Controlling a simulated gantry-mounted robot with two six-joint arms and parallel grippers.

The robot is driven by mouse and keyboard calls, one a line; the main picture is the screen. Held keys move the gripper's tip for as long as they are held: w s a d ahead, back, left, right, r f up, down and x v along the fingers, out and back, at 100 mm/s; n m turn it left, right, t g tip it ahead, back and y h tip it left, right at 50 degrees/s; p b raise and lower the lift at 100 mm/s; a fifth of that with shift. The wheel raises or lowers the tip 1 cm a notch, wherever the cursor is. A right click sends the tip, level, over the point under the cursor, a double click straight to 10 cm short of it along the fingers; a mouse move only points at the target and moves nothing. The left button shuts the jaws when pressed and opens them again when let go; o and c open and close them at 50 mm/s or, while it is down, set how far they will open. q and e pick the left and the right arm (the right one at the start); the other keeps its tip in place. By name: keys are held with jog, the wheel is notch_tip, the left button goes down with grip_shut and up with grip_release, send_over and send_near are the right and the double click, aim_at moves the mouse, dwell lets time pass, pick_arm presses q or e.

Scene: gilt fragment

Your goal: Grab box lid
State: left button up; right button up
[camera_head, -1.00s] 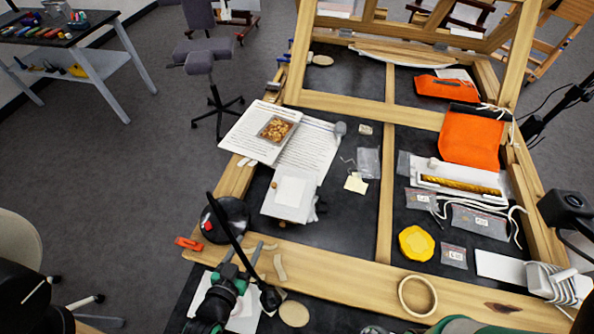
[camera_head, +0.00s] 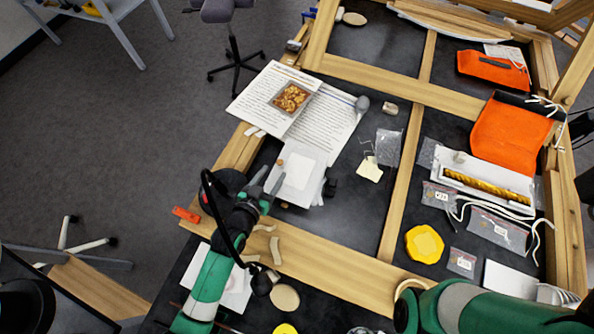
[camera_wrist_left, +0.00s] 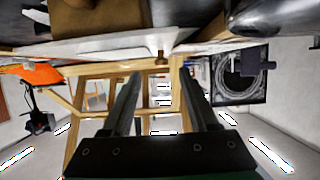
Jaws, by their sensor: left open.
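A white flat box-like piece (camera_head: 312,157) with a paler square on top lies at the left of the dark work surface; I cannot tell for sure that it is the lid. My left gripper (camera_head: 268,180) is open and empty, just left of this piece, its fingers pointing toward it. In the left wrist view, the open fingers (camera_wrist_left: 159,74) have a thin white edge (camera_wrist_left: 100,48) above them in the picture. A white open box (camera_head: 452,160) holding a gilt fragment (camera_head: 488,187) lies at the right. A plain white slab (camera_head: 510,279) lies below it. My right gripper is out of view.
Printed sheets (camera_head: 325,125) with a small tray of fragments (camera_head: 291,98) lie behind the white piece. Wooden frame beams (camera_head: 330,270) cross the surface. A yellow piece (camera_head: 424,244), small bags and an orange case (camera_head: 508,135) lie to the right.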

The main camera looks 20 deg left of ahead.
aim_at(279, 164)
pick_arm(q)
jog(key=b+x, duration=0.2)
jog(key=x, duration=0.3)
jog(key=shift+w+a, duration=0.1)
jog(key=shift+w, duration=0.05)
grip_shut()
